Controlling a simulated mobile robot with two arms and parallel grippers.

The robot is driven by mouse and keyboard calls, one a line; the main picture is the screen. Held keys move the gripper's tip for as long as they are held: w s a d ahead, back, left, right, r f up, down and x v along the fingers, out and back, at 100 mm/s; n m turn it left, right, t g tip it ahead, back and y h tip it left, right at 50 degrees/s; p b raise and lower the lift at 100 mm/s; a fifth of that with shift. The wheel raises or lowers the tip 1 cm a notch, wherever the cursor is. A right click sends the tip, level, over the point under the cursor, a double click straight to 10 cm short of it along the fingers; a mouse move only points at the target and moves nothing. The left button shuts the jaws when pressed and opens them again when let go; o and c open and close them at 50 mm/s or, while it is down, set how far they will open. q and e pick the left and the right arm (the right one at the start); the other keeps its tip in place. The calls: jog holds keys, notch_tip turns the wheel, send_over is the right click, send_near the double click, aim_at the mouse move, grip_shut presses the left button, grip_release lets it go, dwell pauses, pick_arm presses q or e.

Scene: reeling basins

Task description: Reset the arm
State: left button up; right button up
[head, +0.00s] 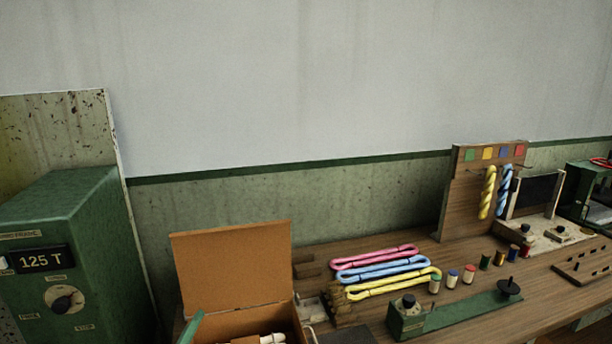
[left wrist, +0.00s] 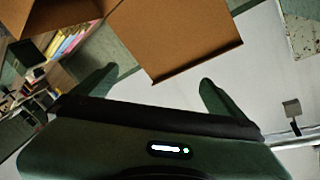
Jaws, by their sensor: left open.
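My left gripper (left wrist: 155,88) shows in the left wrist view with its two dark green fingers spread wide and nothing between them. An open brown cardboard box (head: 235,265) stands at the bottom of the head view with its lid raised. The brown panel (left wrist: 178,38) just beyond my left fingers looks like part of this box. A small green tip at the box's left front in the head view may be my left finger; most of that arm is out of frame. My right gripper is in neither view.
A wooden bench (head: 375,318) carries pink, blue (head: 383,270) and yellow skeins, several thread spools (head: 469,274) and a green winder (head: 455,315). An upright board (head: 460,205) holds hanging skeins. A green machine (head: 75,245) marked 125 T stands at the left.

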pick_arm(q)
jog(key=s+a+f+n+g+y, duration=0.1)
jog(key=s+a+f+n+g, duration=0.3)
jog(key=f, duration=0.3)
jog(key=s+a+f+n+g+y, duration=0.1)
jog(key=s+f+g, duration=0.2)
jog(key=s+f, duration=0.4)
jog(key=s+f+n+g+h, duration=0.1)
jog(key=s+f+g, duration=0.2)
jog(key=s, duration=0.4)
jog(key=s+f+n+g, duration=0.1)
jog(key=s+f+g, duration=0.25)
jog(key=s, duration=0.35)
jog(key=s+f+g+b, duration=0.25)
jog(key=f+b, duration=0.35)
jog(key=f, duration=2.8)
jog(key=s+a+f+b, duration=0.3)
jog(key=s+f+b, duration=0.1)
jog(key=s+f, duration=1.2)
notch_tip(320, 180, down, 2)
jog(key=shift+s+f, duration=0.25)
